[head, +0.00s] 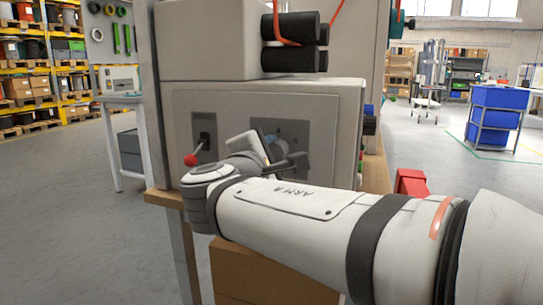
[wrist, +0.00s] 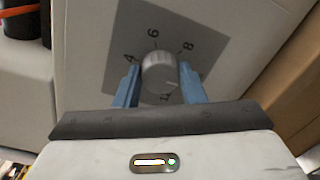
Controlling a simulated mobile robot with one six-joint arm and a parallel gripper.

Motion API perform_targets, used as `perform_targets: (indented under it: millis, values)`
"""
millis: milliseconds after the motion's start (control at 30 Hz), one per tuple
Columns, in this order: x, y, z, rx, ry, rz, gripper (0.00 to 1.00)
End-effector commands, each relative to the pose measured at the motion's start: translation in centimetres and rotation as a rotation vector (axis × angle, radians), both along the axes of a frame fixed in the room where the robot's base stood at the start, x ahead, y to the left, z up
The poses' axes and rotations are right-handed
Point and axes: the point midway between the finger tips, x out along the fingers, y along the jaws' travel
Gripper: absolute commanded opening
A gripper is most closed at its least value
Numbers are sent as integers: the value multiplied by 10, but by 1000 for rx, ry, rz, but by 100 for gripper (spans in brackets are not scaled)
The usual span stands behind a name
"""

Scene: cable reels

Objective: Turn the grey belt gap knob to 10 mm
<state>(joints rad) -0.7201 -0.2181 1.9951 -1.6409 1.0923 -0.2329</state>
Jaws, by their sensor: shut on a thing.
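The grey belt gap knob (wrist: 159,73) sits on a dark grey dial plate (wrist: 112,88) in the wrist view. The numbers 4, 6 and 8 show around its left, top and upper right; a mark below the knob is only partly visible, and I cannot read a 10. A pale line on the knob's face seems to point to the lower right. My gripper (wrist: 160,84) has its blue fingers on both sides of the knob, shut on it. In the head view my gripper (head: 270,147) is at the dial plate (head: 294,132), and the knob is hidden.
A lever with a red ball (head: 191,160) stands out of the machine panel (head: 340,120) left of my gripper. Black rollers (head: 290,58) with an orange cable are above. A red thing (head: 411,182) is at the right, beyond my arm. Open floor lies left and right.

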Motion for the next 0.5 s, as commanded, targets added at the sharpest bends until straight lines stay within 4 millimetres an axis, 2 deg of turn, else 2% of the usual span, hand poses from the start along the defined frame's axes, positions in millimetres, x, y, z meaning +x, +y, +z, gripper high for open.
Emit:
perform_targets:
  millis: [167, 200, 433, 500]
  values:
    - [0, 0, 0, 0, 1, 0, 14]
    - [0, 0, 0, 0, 1, 0, 38]
    - [0, 0, 0, -1, 0, 0, 57]
    - [0, 0, 0, -1, 0, 0, 58]
